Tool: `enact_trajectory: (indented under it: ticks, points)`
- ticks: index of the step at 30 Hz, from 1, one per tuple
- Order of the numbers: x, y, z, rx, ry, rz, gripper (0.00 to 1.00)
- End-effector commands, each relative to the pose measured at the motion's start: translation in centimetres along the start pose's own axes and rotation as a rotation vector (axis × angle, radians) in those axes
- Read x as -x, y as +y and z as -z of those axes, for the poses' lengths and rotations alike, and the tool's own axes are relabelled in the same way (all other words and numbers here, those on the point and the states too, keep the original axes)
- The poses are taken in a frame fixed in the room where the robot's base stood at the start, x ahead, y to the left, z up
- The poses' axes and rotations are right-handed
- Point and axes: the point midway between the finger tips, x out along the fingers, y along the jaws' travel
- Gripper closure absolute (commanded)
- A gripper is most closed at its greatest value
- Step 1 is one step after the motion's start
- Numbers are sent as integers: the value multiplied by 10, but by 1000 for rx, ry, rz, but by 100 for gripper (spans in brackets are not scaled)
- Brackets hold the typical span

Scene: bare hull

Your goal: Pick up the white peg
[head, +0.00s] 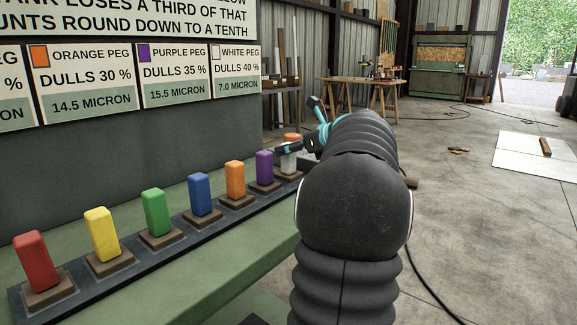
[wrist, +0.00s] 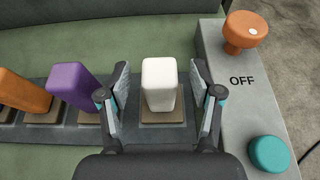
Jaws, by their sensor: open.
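The white peg (wrist: 160,82) stands upright on a small brown base in the wrist view, centred between the two fingers of my gripper (wrist: 160,100). The fingers are open, one on each side of the peg, with a gap showing on both sides. In the head view the white peg (head: 289,160) is at the far end of the row, partly hidden by my gripper (head: 296,148). The purple peg (wrist: 72,86) stands just left of the left finger in the wrist view.
Orange (head: 235,180), blue (head: 200,195), green (head: 156,212), yellow (head: 102,234) and red (head: 36,262) pegs stand along the dark rail. A grey box (wrist: 228,95) marked OFF, with an orange knob (wrist: 245,32) and a teal button (wrist: 269,154), is close right of the gripper.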

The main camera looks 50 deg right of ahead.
Motion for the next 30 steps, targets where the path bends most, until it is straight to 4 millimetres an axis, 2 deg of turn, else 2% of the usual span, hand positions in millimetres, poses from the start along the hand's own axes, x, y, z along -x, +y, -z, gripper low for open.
enact_trajectory:
  ticks: [3,9,17,30]
  points:
    - [-9,0,-1,1,0,-1,35]
    - [-9,0,-1,1,-1,0,35]
    - [-9,0,-1,1,-1,0,100]
    - [-6,0,-8,3,-2,0,100]
